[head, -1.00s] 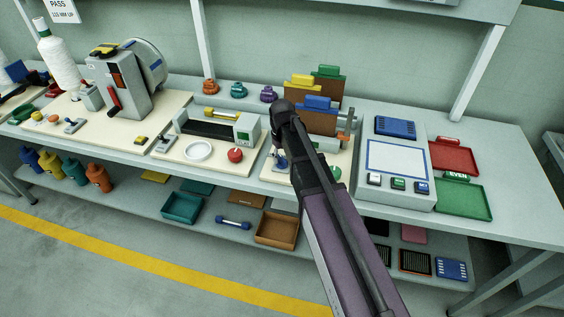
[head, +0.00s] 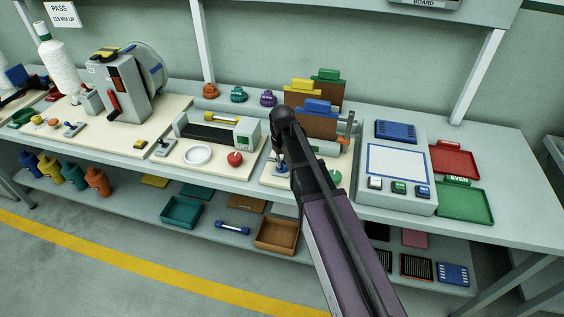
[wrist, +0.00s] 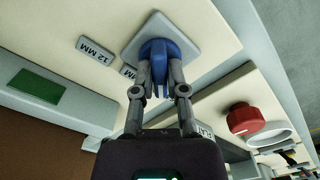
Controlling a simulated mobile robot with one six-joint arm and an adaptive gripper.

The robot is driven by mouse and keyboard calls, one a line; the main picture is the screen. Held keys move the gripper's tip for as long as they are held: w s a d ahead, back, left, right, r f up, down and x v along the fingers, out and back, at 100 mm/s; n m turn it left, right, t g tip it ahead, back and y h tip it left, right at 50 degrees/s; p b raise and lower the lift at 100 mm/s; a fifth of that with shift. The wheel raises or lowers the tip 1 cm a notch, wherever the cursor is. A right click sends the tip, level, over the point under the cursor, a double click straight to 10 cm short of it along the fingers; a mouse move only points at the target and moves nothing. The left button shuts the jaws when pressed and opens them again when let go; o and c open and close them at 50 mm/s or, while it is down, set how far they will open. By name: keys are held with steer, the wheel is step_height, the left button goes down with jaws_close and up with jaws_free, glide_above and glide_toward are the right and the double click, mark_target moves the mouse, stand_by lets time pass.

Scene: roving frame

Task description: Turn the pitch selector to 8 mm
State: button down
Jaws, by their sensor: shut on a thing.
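The pitch selector is a blue knob (wrist: 160,48) on a square pale grey plate (wrist: 195,32). My gripper (wrist: 160,72) has one finger on either side of the knob and is shut on it. Beside the plate is a label reading 12 MM (wrist: 95,50). A second label (wrist: 128,71) is partly hidden by a finger, and only MM can be read. I cannot see any 8 mm mark. In the head view my arm covers most of this station; a bit of the blue knob (head: 280,166) shows beside my gripper.
A red knob (wrist: 245,118) stands right of my gripper, beside a white ring (wrist: 264,136) and a FLAT label (wrist: 204,131). Upright boards with blue, green and yellow tops (head: 317,105) stand behind my arm. A grey console (head: 398,160) is to the right.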

steer(key=shift+m, duration=0.4)
steer(key=m, duration=0.3)
steer(key=shift+m, duration=2.5)
steer(key=c, duration=0.7)
jaws_free()
